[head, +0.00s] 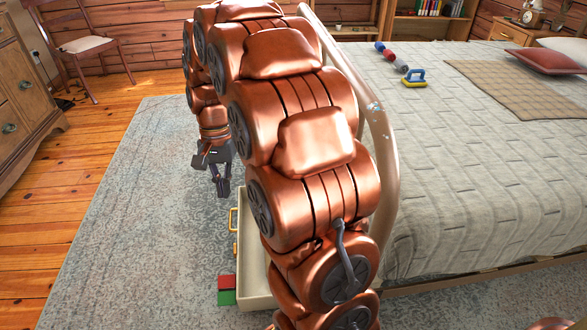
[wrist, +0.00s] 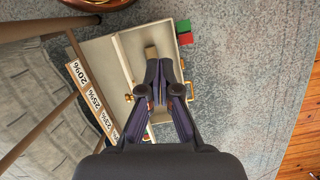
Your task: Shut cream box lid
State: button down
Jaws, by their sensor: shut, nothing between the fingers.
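The cream box (head: 250,285) sits on the rug beside the bed, partly hidden behind my arm in the head view. A pale panel (wrist: 98,58), which looks like the raised lid, lies along the box's left side, toward the bed. Brass fittings (wrist: 185,38) are on the box's right side. My gripper (head: 223,190) is shut and empty. In the wrist view its fingers (wrist: 162,90) cover part of the box; contact cannot be told.
A red and green block pair (head: 227,290) is at the box's near left corner. The bed (head: 470,170) stands close on the right, with its curved rail (head: 385,150). A strip with percentage labels (wrist: 90,95) lies beside the panel. The rug at left (head: 130,200) is clear.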

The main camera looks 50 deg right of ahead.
jog(key=w+d+f+m+t, duration=0.1)
jog(key=w+d+f+m, duration=0.25)
jog(key=d, duration=0.55)
jog(key=w+d+f+m+t, duration=0.1)
jog(key=w+d+f+m, duration=0.3)
jog(key=d, duration=0.5)
jog(key=w+d+f+m, duration=0.35)
jog(key=w+d, duration=0.25)
jog(key=d, duration=0.3)
jog(key=s+d+f+m+t, duration=0.15)
jog(key=d+f+m, duration=0.35)
jog(key=d, duration=0.7)
jog(key=s+b+x, duration=0.1)
jog(key=b+x, duration=0.2)
jog(key=x, duration=0.7)
jog(key=shift+w+f, duration=0.15)
jog(key=shift+w, duration=0.05)
jog(key=shift+w+a+g, duration=0.15)
jog(key=shift+g, duration=0.1)
